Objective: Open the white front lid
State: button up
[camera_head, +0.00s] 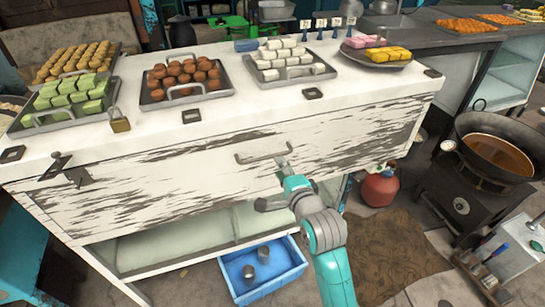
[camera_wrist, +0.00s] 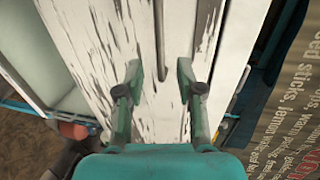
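The white front lid (camera_head: 200,178) is a weathered, peeling panel on the front of the counter, and it looks closed. A thin metal handle (camera_head: 262,155) sits near its upper middle. My gripper (camera_head: 284,166) is in front of the lid at the right end of the handle. In the wrist view my gripper (camera_wrist: 160,75) is open, with its two fingers apart. The handle (camera_wrist: 160,40) shows as a narrow bar lying between the finger lines, against the white lid (camera_wrist: 105,45). Contact between fingers and handle cannot be told.
A padlock (camera_head: 119,124) hangs at the counter's top edge, and a dark latch (camera_head: 68,170) is at the left. Trays of sweets (camera_head: 187,97) stand on top. Below are a blue crate (camera_head: 262,285), a red gas bottle (camera_head: 379,188) and a wok (camera_head: 495,150) at the right.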

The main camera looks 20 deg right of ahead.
aim_at(272, 156)
jog(key=x, duration=0.8)
jog(key=shift+s, duration=0.1)
grip_shut()
